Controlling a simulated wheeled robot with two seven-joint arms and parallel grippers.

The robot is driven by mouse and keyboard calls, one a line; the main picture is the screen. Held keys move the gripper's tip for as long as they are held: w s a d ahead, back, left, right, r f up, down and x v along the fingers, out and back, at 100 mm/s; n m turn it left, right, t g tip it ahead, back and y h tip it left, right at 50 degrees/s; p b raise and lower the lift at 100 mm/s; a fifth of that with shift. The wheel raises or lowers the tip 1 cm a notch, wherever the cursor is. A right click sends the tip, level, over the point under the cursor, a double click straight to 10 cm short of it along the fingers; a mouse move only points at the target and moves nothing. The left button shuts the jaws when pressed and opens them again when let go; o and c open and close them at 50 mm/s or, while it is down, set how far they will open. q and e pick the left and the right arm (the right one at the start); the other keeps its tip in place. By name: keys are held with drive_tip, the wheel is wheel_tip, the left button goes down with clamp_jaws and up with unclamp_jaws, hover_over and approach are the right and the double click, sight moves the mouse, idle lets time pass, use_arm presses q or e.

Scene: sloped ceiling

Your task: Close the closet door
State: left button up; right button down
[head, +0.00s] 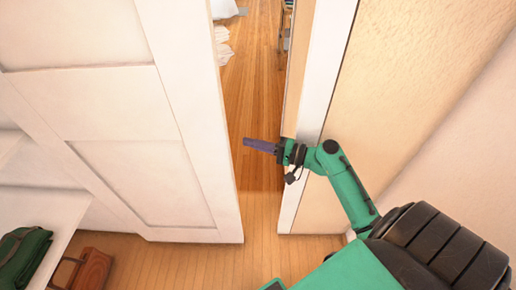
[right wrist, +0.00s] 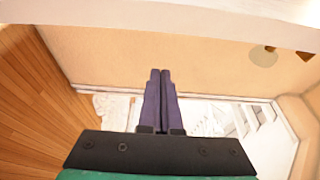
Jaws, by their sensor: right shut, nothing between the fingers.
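The white panelled closet door (head: 125,100) fills the left of the head view. It stands ajar, with a gap between its right edge and the white door frame (head: 318,70). My right arm reaches across the frame from the lower right. My right gripper (head: 250,143) has its purple fingers in the gap, pointing left toward the door edge and appearing apart from it. In the right wrist view the two fingers (right wrist: 160,75) are pressed together with nothing between them. My left gripper is not in view.
Wooden floor (head: 255,70) runs through the gap into the room beyond, where white items lie. A beige wall (head: 410,90) stands right of the frame.

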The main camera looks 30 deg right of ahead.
drive_tip(key=a, duration=0.2)
drive_tip(key=a+p, duration=0.1)
drive_tip(key=w+a+p, duration=0.1)
drive_tip(key=a, duration=0.1)
drive_tip(key=shift+a, duration=0.3)
drive_tip(key=shift+s, duration=0.1)
